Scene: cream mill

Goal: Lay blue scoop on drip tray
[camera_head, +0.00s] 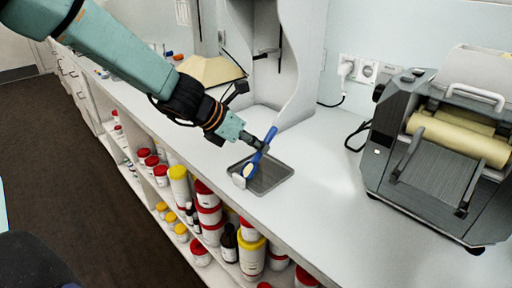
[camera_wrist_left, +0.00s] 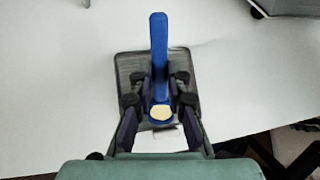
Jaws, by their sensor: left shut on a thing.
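The blue scoop (camera_head: 270,136) has a long handle and a bowl with something cream-coloured in it. My left gripper (camera_head: 262,146) is shut on its handle. The scoop is tilted, bowl end toward the counter's front edge, over the dark grey drip tray (camera_head: 277,180). I cannot tell whether the bowl touches the tray. In the left wrist view the scoop (camera_wrist_left: 159,40) stands between the fingers of my left gripper (camera_wrist_left: 159,82), with the tray (camera_wrist_left: 127,68) behind it. A small white piece (camera_head: 239,181) shows by the bowl, at the tray's front edge. My right gripper is not in view.
A grey machine with a cream roller (camera_head: 460,138) stands on the counter at the right. A tall white housing (camera_head: 300,60) rises behind the tray. Shelves below the counter hold several jars and bottles (camera_head: 208,205). The counter between tray and machine is clear.

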